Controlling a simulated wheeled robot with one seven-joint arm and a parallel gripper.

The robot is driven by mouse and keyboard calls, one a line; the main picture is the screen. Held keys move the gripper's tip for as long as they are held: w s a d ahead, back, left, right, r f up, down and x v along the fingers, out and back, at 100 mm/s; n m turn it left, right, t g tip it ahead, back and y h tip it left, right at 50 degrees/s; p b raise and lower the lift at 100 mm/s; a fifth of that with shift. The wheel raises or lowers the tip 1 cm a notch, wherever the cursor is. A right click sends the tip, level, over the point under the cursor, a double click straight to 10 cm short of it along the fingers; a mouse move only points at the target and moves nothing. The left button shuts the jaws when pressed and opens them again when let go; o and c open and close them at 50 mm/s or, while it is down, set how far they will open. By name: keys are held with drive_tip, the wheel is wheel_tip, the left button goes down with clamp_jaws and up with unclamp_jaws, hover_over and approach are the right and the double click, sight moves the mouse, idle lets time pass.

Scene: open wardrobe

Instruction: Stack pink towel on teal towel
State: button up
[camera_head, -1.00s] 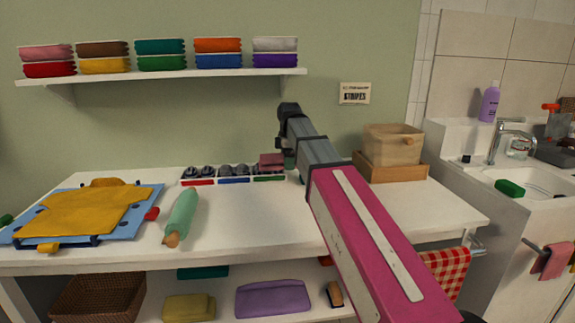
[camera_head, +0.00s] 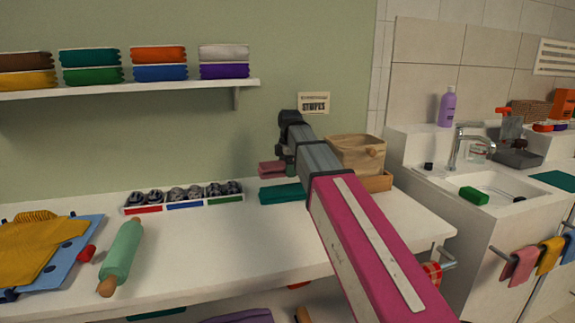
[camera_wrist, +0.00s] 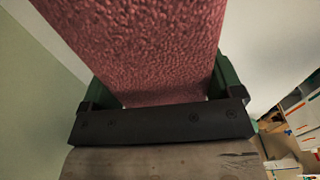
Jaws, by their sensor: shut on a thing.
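The pink towel (camera_head: 270,168) is folded and held in my gripper (camera_wrist: 160,85). In the wrist view the pink towel (camera_wrist: 145,45) fills the space between the green fingers. In the head view it hangs in the air above the folded teal towel (camera_head: 282,193), with a gap between them. The teal towel lies flat on the white worktop at the back, right of the sorting tray; my arm covers its right end. My fingertips are mostly hidden behind my arm in the head view.
A sorting tray (camera_head: 184,199) with several dark rolled items sits left of the teal towel. A wooden box (camera_head: 357,155) stands close on the right. The wall shelf (camera_head: 130,90) holds folded towels above. A rolling pin (camera_head: 121,256) lies on the worktop at front left.

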sight(287, 188)
drive_tip(key=shift+f, duration=2.75)
drive_tip(key=shift+f, duration=0.35)
drive_tip(key=o, duration=0.7)
drive_tip(key=shift+r, duration=4.5)
